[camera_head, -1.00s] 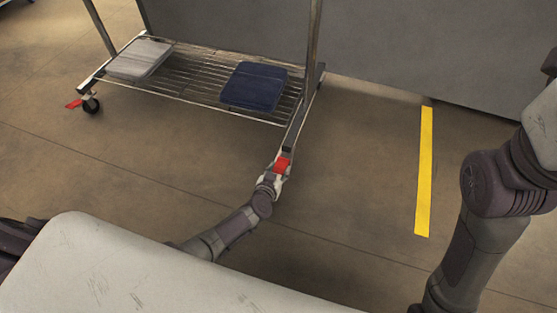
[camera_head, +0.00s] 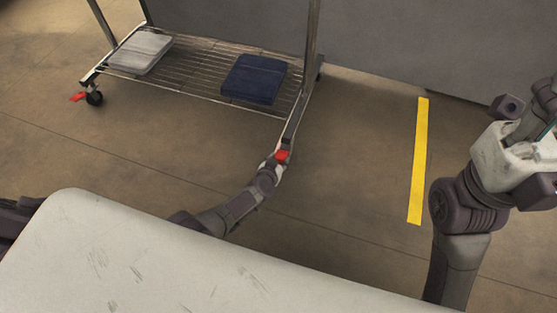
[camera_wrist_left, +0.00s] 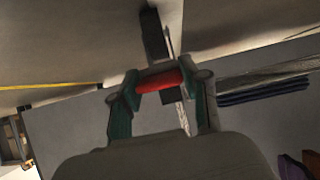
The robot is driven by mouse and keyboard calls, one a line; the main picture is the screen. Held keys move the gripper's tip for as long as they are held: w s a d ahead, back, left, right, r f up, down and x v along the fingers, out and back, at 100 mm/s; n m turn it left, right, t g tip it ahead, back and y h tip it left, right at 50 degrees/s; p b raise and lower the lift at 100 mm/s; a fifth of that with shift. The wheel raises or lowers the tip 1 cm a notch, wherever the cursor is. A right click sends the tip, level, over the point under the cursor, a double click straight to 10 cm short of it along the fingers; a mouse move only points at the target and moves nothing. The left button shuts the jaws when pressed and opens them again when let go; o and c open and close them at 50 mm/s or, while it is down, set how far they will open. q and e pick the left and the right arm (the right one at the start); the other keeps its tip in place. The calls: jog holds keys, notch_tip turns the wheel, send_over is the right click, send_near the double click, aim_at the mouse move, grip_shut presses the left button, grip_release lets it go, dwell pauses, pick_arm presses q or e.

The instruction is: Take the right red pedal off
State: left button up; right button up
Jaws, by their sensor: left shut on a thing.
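The right red pedal (camera_head: 282,156) is at the near right end of the clothes rack's (camera_head: 190,98) base, low over the floor. My left gripper (camera_head: 279,160) reaches it from the near side and is shut on it. In the left wrist view the pedal (camera_wrist_left: 158,81) shows as a red bar between the two green-padded fingers (camera_wrist_left: 160,88). The caster beside it is hidden in the head view. Another red pedal (camera_head: 77,96) is at the rack's left end, by a black caster (camera_head: 95,98). My right gripper (camera_head: 525,140) is raised at the right edge, partly cut off; its finger opening is unclear.
A grey folded cloth (camera_head: 141,53) and a dark blue folded cloth (camera_head: 255,79) lie on the rack's wire shelf. A yellow floor stripe (camera_head: 419,160) runs to the right of the rack. A grey wall or panel (camera_head: 430,45) stands behind. The floor between rack and stripe is clear.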

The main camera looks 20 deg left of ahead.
pick_arm(q)
jog(key=o, duration=1.1)
jog(key=shift+r, duration=0.1)
jog(key=shift+o, duration=0.2)
